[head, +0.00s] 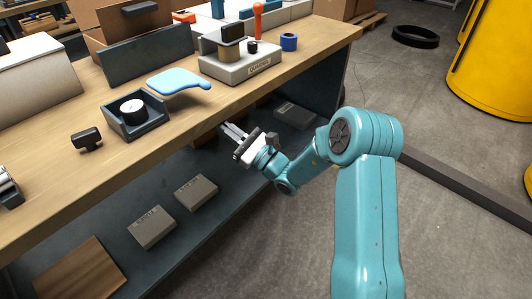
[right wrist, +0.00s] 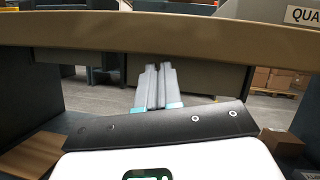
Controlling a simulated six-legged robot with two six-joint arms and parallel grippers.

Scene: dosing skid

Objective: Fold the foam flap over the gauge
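A round gauge-like part (head: 132,107), white-topped with a black centre, sits in a dark open-topped holder (head: 152,124) on the wooden bench. A light blue flat piece (head: 174,82) with a narrow tail lies behind and to the right of it; it may be the foam flap, but I cannot be sure. It does not cover the round part. My right gripper (head: 230,129) is off the bench's front edge, right of the holder, with its fingers pointing toward the bench. The right wrist view shows its fingers (right wrist: 156,86) together and empty, below the bench edge. My left gripper is out of view.
The wooden bench top (head: 60,185) has a long front edge close to my right gripper. A small black part (head: 87,138) and a grey fixture (head: 240,65) stand on it. Grey boxes (head: 152,227) lie on the lower shelf. Open floor is at right.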

